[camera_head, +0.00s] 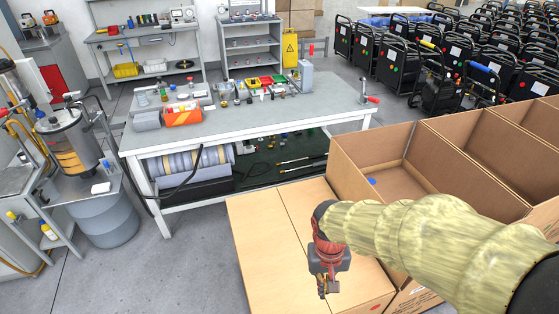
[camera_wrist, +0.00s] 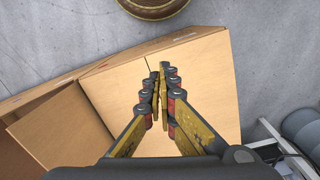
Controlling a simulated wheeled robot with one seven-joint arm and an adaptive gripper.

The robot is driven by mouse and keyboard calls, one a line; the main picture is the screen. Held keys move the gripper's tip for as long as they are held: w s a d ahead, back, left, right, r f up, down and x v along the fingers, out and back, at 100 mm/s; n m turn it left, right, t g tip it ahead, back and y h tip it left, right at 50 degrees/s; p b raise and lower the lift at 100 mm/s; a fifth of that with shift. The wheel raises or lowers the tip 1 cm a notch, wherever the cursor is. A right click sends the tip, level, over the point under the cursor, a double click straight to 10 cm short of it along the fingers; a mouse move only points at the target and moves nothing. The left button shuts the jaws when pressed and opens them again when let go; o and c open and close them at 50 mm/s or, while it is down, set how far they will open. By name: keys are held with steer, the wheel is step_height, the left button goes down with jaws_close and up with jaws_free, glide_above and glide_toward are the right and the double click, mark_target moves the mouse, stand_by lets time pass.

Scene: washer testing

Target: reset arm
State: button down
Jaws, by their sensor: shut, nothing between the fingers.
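My arm reaches in from the right in the head view, in a pale yellow cover. My gripper (camera_head: 327,285) points down over the closed cardboard box (camera_head: 265,235) in front of the workbench. The gripper also shows in the wrist view (camera_wrist: 160,70), with its two fingers together and nothing between them. It appears to be above the box top, apart from it; the exact height is hard to tell.
Open cardboard boxes (camera_head: 380,150) stand at the right, with a small blue thing (camera_head: 371,182) inside one. A workbench (camera_head: 240,121) with tools is behind. A grey drum (camera_head: 106,215) stands at the left. Floor (camera_head: 190,262) between is clear.

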steer(key=s+d+r+t, duration=0.3)
steer(key=r, duration=0.7)
steer(key=s+d+r+t, duration=0.3)
steer(key=s+d+r, duration=0.1)
steer(key=r, duration=0.6)
steer(key=shift+r+y, duration=0.25)
steer(key=shift+y, duration=0.05)
steer(key=shift+d, duration=0.15)
